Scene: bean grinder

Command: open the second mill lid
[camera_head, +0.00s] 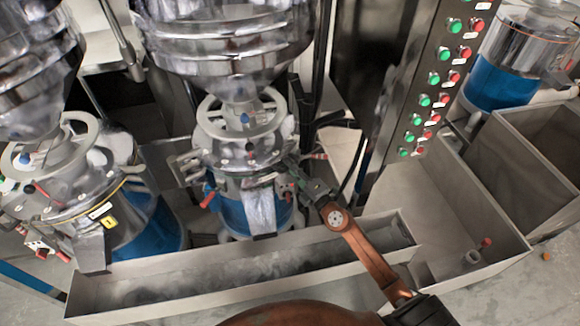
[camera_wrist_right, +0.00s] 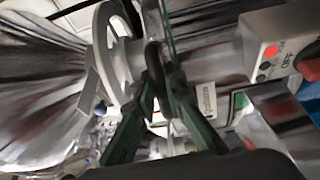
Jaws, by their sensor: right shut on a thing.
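The middle mill (camera_head: 240,165) has a shiny hopper (camera_head: 225,40) on top, a pale handwheel (camera_head: 243,117) and a blue lower body (camera_head: 232,215). Its lid (camera_head: 245,160) looks closed under the handwheel. My right gripper (camera_head: 298,176) is at the right side of this mill, at about lid height. In the right wrist view, its green fingers (camera_wrist_right: 160,85) are closed around a dark bar-like part (camera_wrist_right: 153,55) close to the pale handwheel (camera_wrist_right: 112,50). The exact part is hard to tell, as it is blurred. My left gripper is out of view.
A similar mill (camera_head: 75,200) stands at the left, another (camera_head: 510,55) at the far right. A long metal trough (camera_head: 235,278) runs in front of the mills. A button panel (camera_head: 435,85) with green and red buttons rises right of my right gripper.

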